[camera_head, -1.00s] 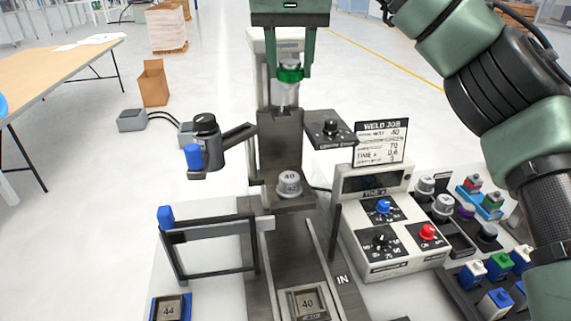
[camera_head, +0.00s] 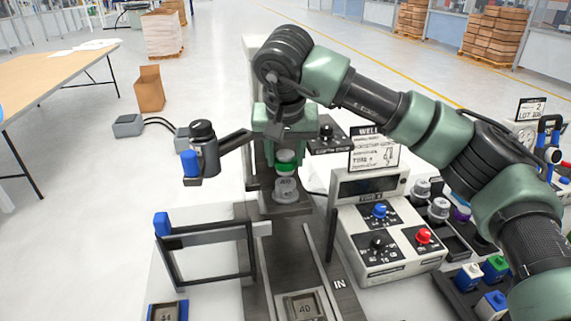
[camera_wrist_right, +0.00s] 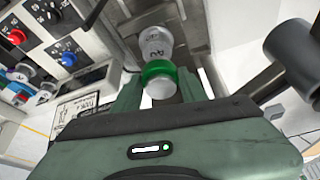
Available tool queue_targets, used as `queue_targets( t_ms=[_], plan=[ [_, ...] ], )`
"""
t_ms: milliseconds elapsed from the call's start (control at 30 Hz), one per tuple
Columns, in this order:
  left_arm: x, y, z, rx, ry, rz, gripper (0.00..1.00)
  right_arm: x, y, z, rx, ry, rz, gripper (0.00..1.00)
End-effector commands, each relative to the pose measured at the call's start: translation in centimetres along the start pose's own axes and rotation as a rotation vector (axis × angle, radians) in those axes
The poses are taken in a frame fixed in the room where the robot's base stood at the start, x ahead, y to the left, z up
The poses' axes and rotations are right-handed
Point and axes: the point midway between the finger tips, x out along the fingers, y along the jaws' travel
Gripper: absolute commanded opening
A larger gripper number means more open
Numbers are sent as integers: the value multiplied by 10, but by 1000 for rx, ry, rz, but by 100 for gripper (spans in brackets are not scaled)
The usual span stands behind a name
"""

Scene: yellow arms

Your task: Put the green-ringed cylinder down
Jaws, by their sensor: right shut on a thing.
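The green-ringed cylinder (camera_head: 286,168) is between the fingers of my right gripper (camera_head: 286,158), which is shut on it. It is upright, directly above the grey cylinder marked 40 (camera_head: 286,190) on the dark platform of the machine. The right wrist view shows the green ring (camera_wrist_right: 157,69) between the fingertips (camera_wrist_right: 158,82), with the grey cylinder (camera_wrist_right: 155,45) just beyond it. The two look in contact or nearly so; I cannot tell which. My left gripper is not in view.
A control box (camera_head: 385,225) with knobs and a weld job card (camera_head: 375,152) stand close on the right. A dark bracket with a blue-tipped part (camera_head: 190,163) stands left. A black frame with a blue handle (camera_head: 162,223) stands front left.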

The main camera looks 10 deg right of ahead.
Motion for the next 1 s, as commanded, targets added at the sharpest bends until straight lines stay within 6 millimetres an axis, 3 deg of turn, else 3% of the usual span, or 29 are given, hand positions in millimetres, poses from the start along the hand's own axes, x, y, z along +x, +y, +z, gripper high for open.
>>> queue_targets(
  t_ms=[167, 500, 533, 600, 1000],
  plan=[
    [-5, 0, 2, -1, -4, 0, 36, 23, 0, 9, 1, -1, 1, 0],
    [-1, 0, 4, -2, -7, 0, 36, 27, 0, 11, 1, 1, 0, 0],
    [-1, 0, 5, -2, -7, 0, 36, 27, 0, 11, 1, 0, 1, 45],
    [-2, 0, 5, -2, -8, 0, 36, 26, 0, 10, 1, 0, 1, 64],
    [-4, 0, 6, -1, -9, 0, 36, 21, 0, 9, 1, 1, 0, 64]
  ],
)
